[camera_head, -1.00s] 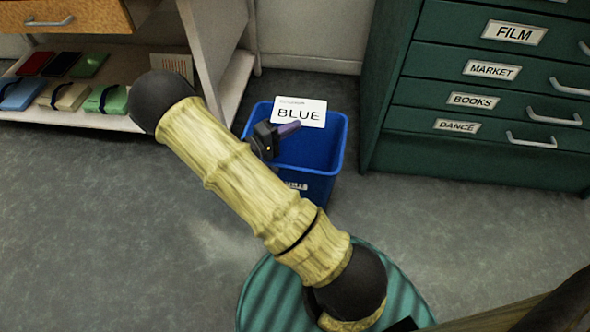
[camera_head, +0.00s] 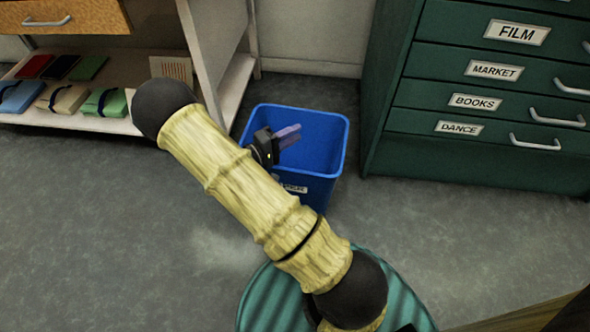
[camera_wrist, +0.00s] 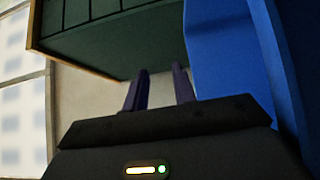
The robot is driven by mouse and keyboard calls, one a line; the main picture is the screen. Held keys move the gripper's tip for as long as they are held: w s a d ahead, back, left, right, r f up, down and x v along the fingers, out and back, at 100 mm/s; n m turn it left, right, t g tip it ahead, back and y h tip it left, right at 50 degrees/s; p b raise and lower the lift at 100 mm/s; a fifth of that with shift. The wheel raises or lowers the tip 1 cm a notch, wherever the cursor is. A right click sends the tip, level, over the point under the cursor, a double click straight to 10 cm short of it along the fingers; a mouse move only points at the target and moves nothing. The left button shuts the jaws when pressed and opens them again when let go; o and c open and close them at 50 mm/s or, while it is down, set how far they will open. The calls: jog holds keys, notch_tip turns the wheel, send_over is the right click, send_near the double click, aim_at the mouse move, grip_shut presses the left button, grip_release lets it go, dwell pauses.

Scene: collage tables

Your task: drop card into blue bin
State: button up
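The blue bin (camera_head: 325,152) stands on the floor, partly behind my arm, with its open top facing up. My gripper (camera_head: 290,136) is over the bin's opening, near its left rim. In the wrist view its two purple fingers (camera_wrist: 160,90) are apart with nothing between them. The blue bin wall (camera_wrist: 222,55) shows to their right. The white card marked BLUE is in neither current view. Part of the bin's inside is hidden by my gripper and the bin's near wall, so I cannot see where the card lies.
A green drawer cabinet (camera_head: 480,150) stands right of the bin. A shelf unit (camera_head: 110,122) with several folders and boxes (camera_head: 62,98) is at the left, with a paper (camera_head: 172,69) standing on it. Grey floor (camera_head: 90,230) is clear at the front left.

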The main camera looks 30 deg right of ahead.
jog(key=s+a+p, duration=0.2)
jog(key=a+p, duration=0.4)
jog(key=a, duration=1.1)
jog(key=shift+s+a, duration=0.15)
jog(key=shift+s, duration=0.2)
